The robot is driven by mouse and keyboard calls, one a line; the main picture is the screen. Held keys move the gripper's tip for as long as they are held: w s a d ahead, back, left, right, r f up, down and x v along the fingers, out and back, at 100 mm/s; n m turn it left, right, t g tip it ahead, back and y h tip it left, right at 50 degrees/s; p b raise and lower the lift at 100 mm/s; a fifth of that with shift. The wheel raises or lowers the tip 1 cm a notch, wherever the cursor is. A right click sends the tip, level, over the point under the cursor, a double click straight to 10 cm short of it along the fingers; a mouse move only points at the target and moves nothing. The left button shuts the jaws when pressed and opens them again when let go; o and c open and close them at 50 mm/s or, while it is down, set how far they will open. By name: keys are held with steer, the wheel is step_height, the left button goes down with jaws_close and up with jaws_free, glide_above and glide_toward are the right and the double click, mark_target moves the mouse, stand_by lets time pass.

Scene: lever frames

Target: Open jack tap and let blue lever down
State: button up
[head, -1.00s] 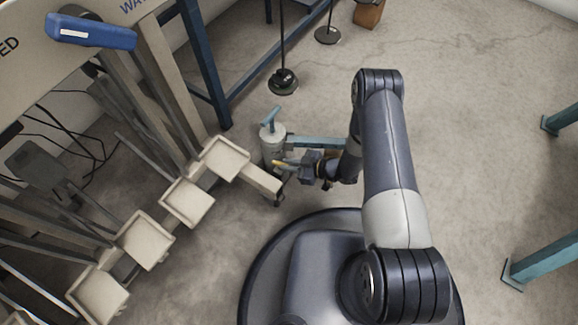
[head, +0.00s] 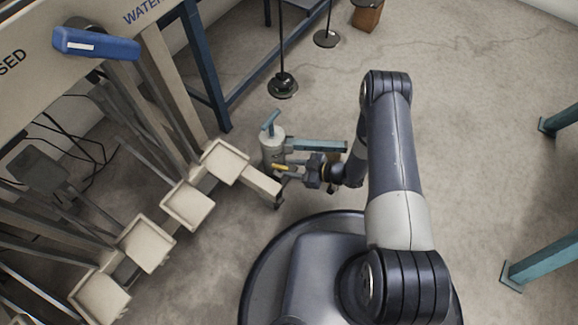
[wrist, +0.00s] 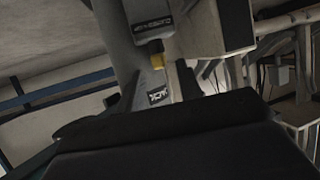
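The blue lever (head: 97,43) has its thick blue handle high at the upper left of the head view, on top of a long grey bar. The jack (head: 272,147) is a grey cylinder with a teal handle on top, standing low at the end of the lever frame. Its small yellow tap (head: 280,166) points toward my gripper (head: 300,172), which is low beside the jack. In the wrist view, the yellow tap (wrist: 158,61) shows above a JACK label. Dark gripper parts fill the bottom there. The fingertips are not clear, so I cannot tell whether they touch the tap.
Several pale square pedals (head: 145,243) line the lever frame at the left. A blue metal stand (head: 207,70) is behind the jack. A round-based pole (head: 282,84) and wooden block (head: 367,15) stand farther back. Teal legs (head: 540,262) are at the right; floor between is open.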

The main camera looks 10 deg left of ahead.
steer(key=p+v, duration=0.2)
steer(key=v, duration=0.6)
steer(key=shift+d+r, duration=0.15)
steer(key=shift+d, duration=0.2)
steer(key=shift+s, duration=0.1)
steer(key=shift+c, duration=0.3)
